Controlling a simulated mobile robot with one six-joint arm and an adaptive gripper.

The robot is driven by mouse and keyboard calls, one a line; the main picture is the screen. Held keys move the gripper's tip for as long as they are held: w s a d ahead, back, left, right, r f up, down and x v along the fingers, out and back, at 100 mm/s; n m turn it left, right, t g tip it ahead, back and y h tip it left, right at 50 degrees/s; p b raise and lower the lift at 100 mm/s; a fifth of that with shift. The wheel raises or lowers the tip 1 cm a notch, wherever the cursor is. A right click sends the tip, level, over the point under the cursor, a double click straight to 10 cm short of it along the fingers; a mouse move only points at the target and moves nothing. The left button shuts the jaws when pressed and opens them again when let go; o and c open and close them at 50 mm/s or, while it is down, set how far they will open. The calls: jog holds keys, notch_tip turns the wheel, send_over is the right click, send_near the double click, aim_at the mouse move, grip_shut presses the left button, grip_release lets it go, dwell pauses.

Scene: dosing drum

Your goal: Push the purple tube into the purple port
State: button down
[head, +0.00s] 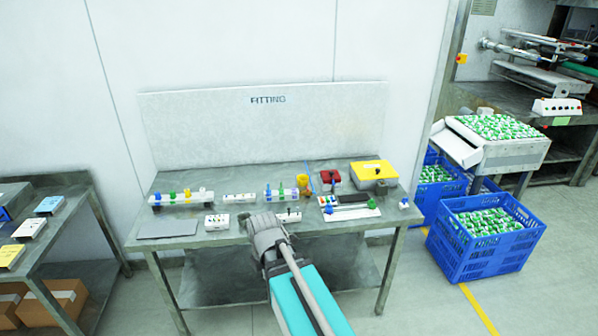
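A work table (150,232) under the FITTING panel holds small coloured parts. A light rack (275,199) at mid-table carries several short coloured pieces. One at its left end (267,190) looks bluish purple, but it is too small to be sure it is the purple tube. I cannot make out a purple port. White blocks with dark spots, one at the back (239,198) and one in front (217,222), stand left of my gripper. My gripper (264,218) is over the table's front middle, in front of the rack. Its fingers are too small and hidden to read.
A rack with coloured pieces (181,199) and a grey mat (168,227) are on the left. The back panel (220,130) closes the rear.

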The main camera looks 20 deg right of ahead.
jog(key=shift+s+d, duration=0.1)
jog(key=shift+s, duration=0.1)
dwell(0.3)
jog(key=shift+d, duration=0.2)
